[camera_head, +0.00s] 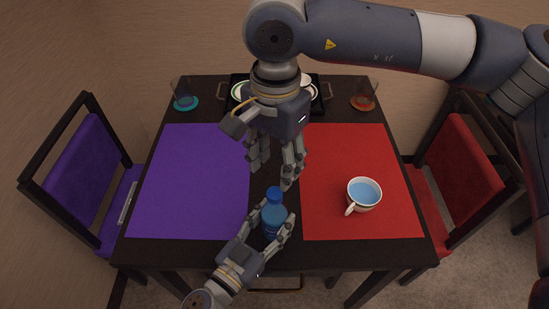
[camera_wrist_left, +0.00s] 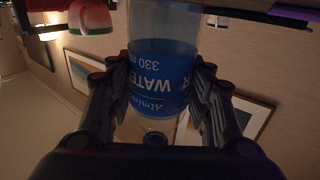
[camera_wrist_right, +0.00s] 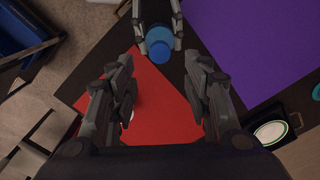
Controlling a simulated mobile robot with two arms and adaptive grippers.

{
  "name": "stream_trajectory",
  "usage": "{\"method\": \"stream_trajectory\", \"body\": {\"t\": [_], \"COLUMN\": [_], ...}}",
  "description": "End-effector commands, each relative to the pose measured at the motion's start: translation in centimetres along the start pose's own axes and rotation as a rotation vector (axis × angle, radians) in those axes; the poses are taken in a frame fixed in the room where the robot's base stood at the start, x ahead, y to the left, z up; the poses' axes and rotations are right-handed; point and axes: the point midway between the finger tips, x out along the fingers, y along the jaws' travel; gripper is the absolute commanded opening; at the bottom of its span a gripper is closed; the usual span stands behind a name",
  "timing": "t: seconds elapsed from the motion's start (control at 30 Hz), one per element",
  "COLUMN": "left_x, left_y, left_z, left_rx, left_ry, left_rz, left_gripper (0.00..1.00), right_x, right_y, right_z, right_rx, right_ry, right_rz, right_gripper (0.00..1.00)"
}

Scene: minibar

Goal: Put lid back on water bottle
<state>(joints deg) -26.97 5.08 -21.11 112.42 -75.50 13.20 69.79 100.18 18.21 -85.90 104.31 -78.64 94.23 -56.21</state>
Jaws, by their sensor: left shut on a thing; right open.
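The water bottle (camera_head: 271,218) stands upright near the front middle of the table, between the two mats. My left gripper (camera_head: 270,232) is shut around its body; the left wrist view shows the bottle's blue WATER label (camera_wrist_left: 158,80) between the fingers. The blue lid (camera_head: 273,193) sits at the bottle's top, and it also shows in the right wrist view (camera_wrist_right: 158,50). I cannot tell whether it is fully seated. My right gripper (camera_head: 272,170) is open and empty, behind and above the bottle, with the lid beyond its fingertips in the right wrist view.
A white mug (camera_head: 363,194) of blue liquid stands on the red mat (camera_head: 335,150). The purple mat (camera_head: 190,185) is bare. Chairs flank the table.

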Motion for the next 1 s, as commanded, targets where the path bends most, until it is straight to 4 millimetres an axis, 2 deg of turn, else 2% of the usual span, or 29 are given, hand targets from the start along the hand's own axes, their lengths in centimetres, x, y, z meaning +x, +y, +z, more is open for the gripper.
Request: {"method": "stream_trajectory", "body": {"t": [0.1, 0.23, 0.67, 0.83, 1.0], "left_x": [0.0, 0.0, 0.0, 0.0, 0.0], "left_y": [0.0, 0.0, 0.0, 0.0, 0.0], "left_z": [0.0, 0.0, 0.0, 0.0, 0.0], "left_rx": [0.001, 0.001, 0.001, 0.001, 0.001], "left_ry": [0.001, 0.001, 0.001, 0.001, 0.001], "left_rz": [0.0, 0.0, 0.0, 0.0, 0.0], "left_gripper": [0.0, 0.0, 0.0, 0.0, 0.0], "right_x": [-0.1, -0.2, -0.1, 1.2, 3.9], "right_y": [0.0, 0.0, 0.0, 0.0, 0.1], "right_z": [0.0, 0.0, 0.0, 0.0, 0.0], "right_rx": [-0.135, -0.222, -0.253, -0.251, -0.251], "right_ry": [0.003, 0.005, 0.005, 0.005, 0.004], "right_rz": [0.002, 0.004, 0.004, 0.006, 0.008], "right_gripper": [0.45, 0.45, 0.45, 0.45, 0.45]}}
